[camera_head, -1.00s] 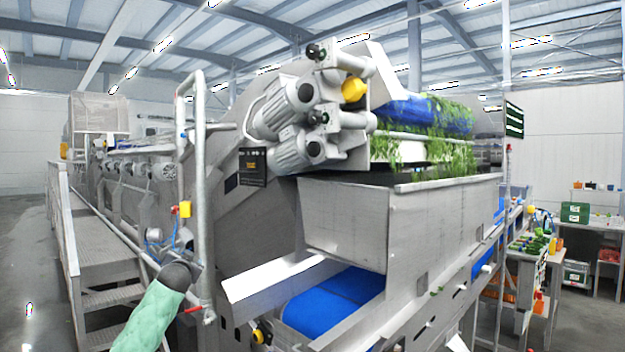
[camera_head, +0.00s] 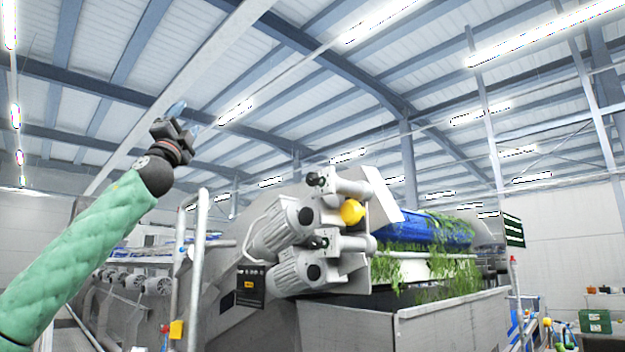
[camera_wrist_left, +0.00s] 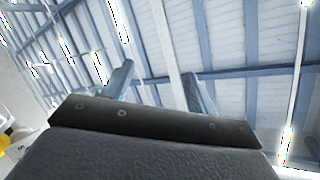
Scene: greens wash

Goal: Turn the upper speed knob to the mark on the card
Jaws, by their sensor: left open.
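Two small dark knob-like parts face me on the drive unit, an upper one (camera_head: 314,179) and a lower one (camera_head: 318,242). Which way they are set is too small to read. A black card (camera_head: 250,287) with a yellow patch hangs left of the lower motor; its marks are unreadable. My left gripper (camera_head: 187,118) is raised, open and empty, up and left of the upper knob and well apart from it. In the left wrist view its two fingers (camera_wrist_left: 156,84) stand apart against the roof. My right gripper is not in view.
Two grey motors, upper (camera_head: 283,228) and lower (camera_head: 298,270), sit by the knobs, with a yellow round cap (camera_head: 352,212) to the right. A vertical pipe rail (camera_head: 199,250) stands left of the card. Open air surrounds my left gripper.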

